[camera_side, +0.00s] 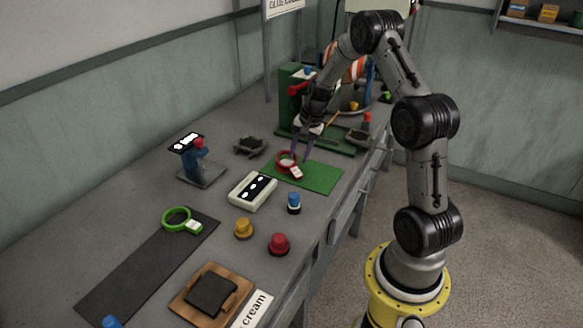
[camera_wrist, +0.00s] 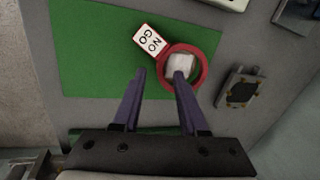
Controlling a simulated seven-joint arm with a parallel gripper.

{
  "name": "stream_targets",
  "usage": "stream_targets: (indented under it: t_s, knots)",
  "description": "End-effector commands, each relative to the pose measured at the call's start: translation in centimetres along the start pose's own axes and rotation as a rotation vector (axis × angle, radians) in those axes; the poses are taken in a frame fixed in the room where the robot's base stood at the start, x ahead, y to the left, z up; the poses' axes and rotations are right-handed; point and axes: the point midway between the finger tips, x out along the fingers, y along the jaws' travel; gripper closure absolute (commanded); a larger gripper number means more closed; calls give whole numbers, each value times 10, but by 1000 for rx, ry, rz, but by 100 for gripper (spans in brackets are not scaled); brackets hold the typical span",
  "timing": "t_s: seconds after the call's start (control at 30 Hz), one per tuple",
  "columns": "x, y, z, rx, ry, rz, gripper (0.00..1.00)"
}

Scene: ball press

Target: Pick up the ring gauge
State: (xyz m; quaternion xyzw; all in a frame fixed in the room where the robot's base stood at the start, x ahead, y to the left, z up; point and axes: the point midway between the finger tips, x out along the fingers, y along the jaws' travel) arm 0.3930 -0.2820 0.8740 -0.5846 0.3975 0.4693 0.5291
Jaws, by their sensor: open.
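A red ring gauge (camera_side: 279,164) with a white tag lies flat on the green mat (camera_side: 322,178). In the wrist view the red ring (camera_wrist: 204,68) shows its tag (camera_wrist: 150,41) reading "NO GO". A green ring gauge (camera_side: 166,222) with a white tag lies on the dark mat (camera_side: 140,268) at the front left. My gripper (camera_side: 302,150) points down just over the red ring. In the wrist view its purple fingers (camera_wrist: 160,76) are apart with nothing held; the right fingertip overlaps the ring's opening. A pale patch shows inside the ring, partly hidden by that finger.
A white box with dark windows (camera_side: 253,191), a blue-topped piece (camera_side: 294,203), a yellow knob (camera_side: 243,229) and a red knob (camera_side: 279,244) stand nearer the camera. A blue stand (camera_side: 197,160) is left. A green frame (camera_side: 290,92) stands behind my gripper.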

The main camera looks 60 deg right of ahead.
Motion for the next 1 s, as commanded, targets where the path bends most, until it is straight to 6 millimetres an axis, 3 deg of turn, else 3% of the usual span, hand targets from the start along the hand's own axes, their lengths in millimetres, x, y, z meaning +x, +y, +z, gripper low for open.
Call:
stream_targets:
  t_s: [0.2, 0.47, 0.7, 1.0]
  knots:
    - [24, 0, 0, 1, 0, 0, 58]
    - [25, 0, 0, 0, 1, -1, 58]
    - [25, 0, 0, 0, 1, -1, 100]
    - [25, 0, 0, 0, 1, -1, 100]
